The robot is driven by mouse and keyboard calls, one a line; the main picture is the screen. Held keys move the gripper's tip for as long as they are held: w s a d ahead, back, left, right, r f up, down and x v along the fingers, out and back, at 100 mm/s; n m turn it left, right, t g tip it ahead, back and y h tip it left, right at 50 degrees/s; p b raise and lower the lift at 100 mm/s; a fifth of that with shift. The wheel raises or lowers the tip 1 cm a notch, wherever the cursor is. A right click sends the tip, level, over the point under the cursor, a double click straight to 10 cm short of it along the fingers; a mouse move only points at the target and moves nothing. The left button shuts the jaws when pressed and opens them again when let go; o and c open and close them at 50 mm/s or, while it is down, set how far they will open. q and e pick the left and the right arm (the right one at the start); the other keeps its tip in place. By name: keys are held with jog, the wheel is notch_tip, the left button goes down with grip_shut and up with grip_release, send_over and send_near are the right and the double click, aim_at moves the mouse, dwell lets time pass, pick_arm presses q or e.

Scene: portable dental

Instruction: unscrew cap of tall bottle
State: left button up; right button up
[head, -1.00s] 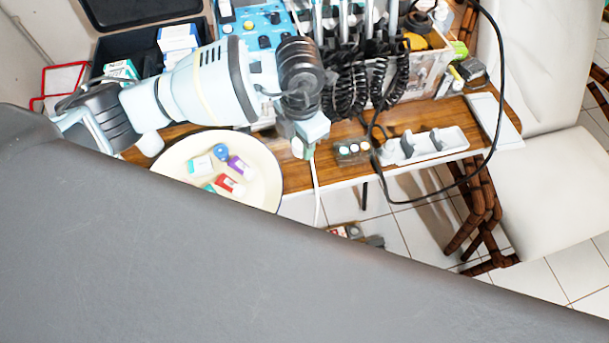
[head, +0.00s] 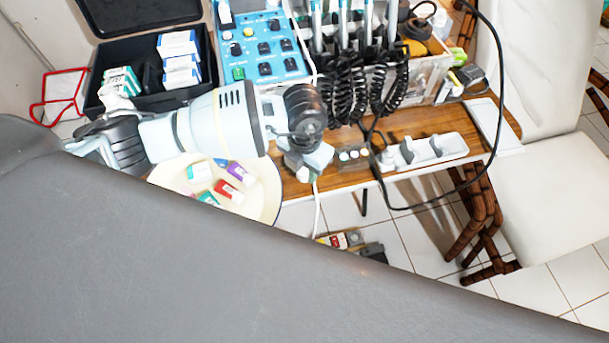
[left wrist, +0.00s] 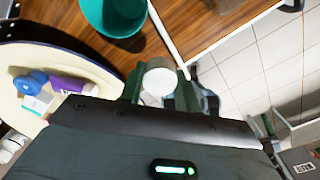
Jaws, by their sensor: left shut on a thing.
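My left gripper (head: 306,174) reaches down at the front edge of the wooden table, right of the round tray. In the left wrist view, my left gripper (left wrist: 160,85) is shut on a round white cap (left wrist: 158,79), with one dark green finger on each side. The cap is seen from above, so the bottle body below it is hidden. I cannot tell whether the cap is still joined to a bottle. My right gripper is in neither view.
The cream round tray (head: 265,202) holds small coloured bottles and boxes. A teal cup (left wrist: 115,12) stands near the cap in the left wrist view. A white power strip (head: 440,146) and a black cable lie to the right. A grey padded surface (head: 200,270) fills the foreground.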

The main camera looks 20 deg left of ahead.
aim_at(304, 184)
pick_arm(q)
jog(key=shift+f, duration=1.85)
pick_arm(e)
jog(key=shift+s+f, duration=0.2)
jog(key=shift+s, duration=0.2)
pick_arm(q)
jog(key=shift+f, duration=0.2)
jog(key=o, duration=1.1)
jog(key=shift+c, duration=0.2)
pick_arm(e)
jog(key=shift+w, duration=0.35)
